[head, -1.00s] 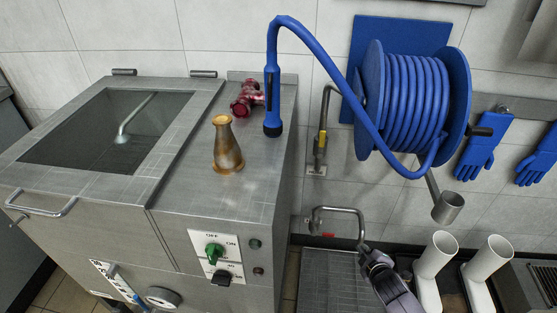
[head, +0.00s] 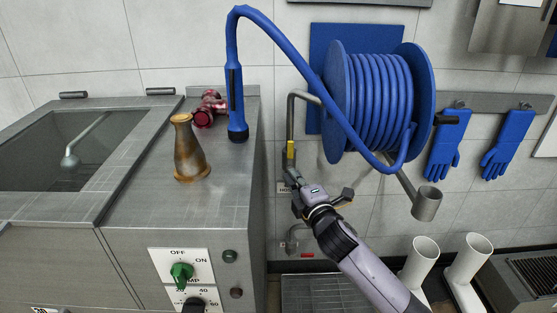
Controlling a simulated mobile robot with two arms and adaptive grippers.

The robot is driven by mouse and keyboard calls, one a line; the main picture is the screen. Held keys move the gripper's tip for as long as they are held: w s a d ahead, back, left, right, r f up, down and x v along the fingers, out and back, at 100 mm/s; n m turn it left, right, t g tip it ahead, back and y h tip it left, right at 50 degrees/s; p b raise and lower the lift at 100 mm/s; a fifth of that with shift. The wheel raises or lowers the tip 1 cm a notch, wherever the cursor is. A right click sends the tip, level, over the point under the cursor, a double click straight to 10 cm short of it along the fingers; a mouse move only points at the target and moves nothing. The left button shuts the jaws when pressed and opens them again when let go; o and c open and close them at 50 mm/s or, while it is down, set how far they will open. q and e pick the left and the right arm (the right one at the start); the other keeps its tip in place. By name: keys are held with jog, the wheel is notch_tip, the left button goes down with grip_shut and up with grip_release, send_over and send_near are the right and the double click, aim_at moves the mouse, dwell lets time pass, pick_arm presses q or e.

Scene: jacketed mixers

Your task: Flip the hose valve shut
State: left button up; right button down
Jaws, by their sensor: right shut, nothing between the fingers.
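The hose valve has a yellow lever (head: 290,150) that lies upright along a grey pipe (head: 291,115) on the wall, left of the hose reel. My right gripper (head: 291,176) is shut and empty. Its tips are just below the yellow lever in the picture, in front of the wall label. I cannot tell whether they touch the valve. The lower part of the valve and most of the label are hidden behind the gripper. My left gripper is not in view.
A blue hose reel (head: 375,105) hangs right of the valve, its hose arching left to a spray handle (head: 237,105) on the steel mixer (head: 225,190). A brown vase-like vessel (head: 188,150) and a red object (head: 209,108) stand there. Blue gloves (head: 508,138) hang at right.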

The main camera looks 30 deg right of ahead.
aim_at(290, 150)
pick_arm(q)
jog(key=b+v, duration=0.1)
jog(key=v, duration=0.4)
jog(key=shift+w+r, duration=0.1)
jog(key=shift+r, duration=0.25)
pick_arm(e)
jog(key=w+d, duration=0.1)
jog(key=w, duration=0.9)
pick_arm(q)
jog(key=shift+b, duration=0.3)
pick_arm(e)
jog(key=shift+d+m, duration=0.15)
jog(key=shift+m, duration=0.15)
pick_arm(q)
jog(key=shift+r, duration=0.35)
pick_arm(e)
jog(key=shift+s+d+r+m, duration=0.1)
jog(key=shift+s+d+m, duration=0.1)
jog(key=shift+m, duration=0.1)
